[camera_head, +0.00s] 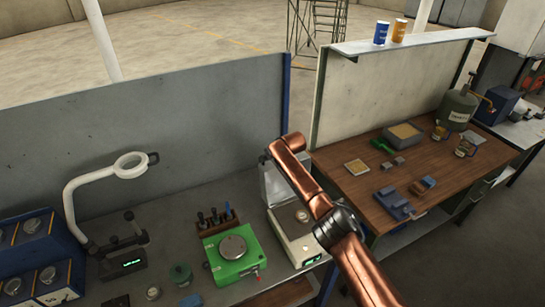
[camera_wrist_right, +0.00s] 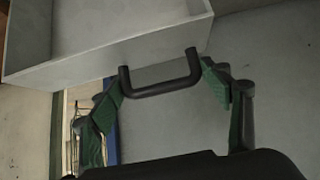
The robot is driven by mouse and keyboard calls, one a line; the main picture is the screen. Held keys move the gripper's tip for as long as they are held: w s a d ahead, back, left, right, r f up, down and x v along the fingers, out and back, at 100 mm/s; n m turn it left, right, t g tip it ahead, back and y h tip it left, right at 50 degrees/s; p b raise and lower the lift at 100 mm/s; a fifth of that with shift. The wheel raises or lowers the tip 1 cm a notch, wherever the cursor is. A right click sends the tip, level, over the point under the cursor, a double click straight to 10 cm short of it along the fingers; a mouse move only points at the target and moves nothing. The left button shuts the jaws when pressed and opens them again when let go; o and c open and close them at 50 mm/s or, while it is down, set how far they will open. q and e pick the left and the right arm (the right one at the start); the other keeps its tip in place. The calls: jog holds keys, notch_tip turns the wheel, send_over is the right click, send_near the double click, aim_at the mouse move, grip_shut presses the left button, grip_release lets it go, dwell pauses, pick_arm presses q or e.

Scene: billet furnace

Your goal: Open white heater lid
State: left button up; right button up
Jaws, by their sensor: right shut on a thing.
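The white heater (camera_head: 297,245) stands on the grey bench in the head view, with a green display on its front and a round plate on top. Its pale lid (camera_head: 271,184) stands raised at the back of the body, partly behind my right arm. In the wrist view the lid (camera_wrist_right: 100,50) fills the upper left, with a black bar handle (camera_wrist_right: 160,90). The right gripper is hidden in the head view. My left gripper is not in view.
A green device (camera_head: 232,255) with a round plate stands left of the heater, with a small tool rack (camera_head: 215,220) behind it. A ring lamp (camera_head: 130,167) is further left. A grey partition (camera_head: 150,130) rises behind. A wooden table (camera_head: 355,190) is to the right.

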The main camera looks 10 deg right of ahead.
jog(key=shift+w+r, duration=0.25)
jog(key=shift+r, duration=0.25)
jog(key=o, duration=1.2)
jog(key=shift+o, duration=0.9)
jog(key=shift+w, duration=0.1)
jog(key=shift+f, duration=0.35)
jog(key=shift+s+r, duration=0.1)
jog(key=shift+s, duration=0.15)
